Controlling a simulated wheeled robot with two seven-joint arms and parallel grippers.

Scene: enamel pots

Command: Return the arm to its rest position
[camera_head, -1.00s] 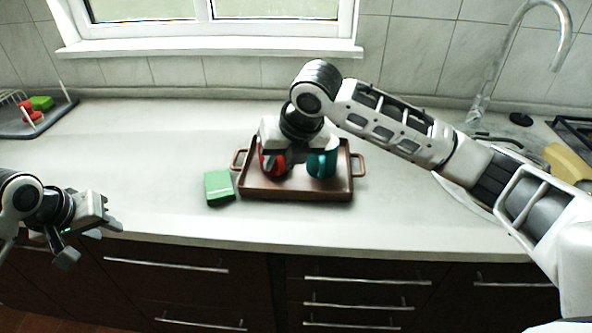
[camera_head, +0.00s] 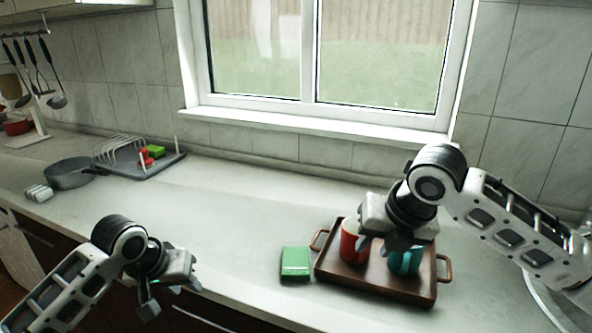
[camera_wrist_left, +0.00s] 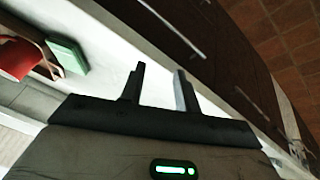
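My left gripper (camera_head: 168,294) hangs at the counter's front edge on the left, with nothing near its fingers. In the left wrist view (camera_wrist_left: 160,88) its two fingers are apart and empty. My right gripper (camera_head: 380,245) is over the brown tray (camera_head: 371,289), close above a red mug (camera_head: 349,246) and a teal mug (camera_head: 405,262). Its fingers are at the mugs, and I cannot tell whether they touch or hold one. Both mugs stand on the tray.
A green box (camera_head: 295,263) lies on the counter left of the tray. A dish rack (camera_head: 126,153) and a grey pan (camera_head: 74,173) stand at the back left. The counter between the left gripper and the rack is clear. A window is behind.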

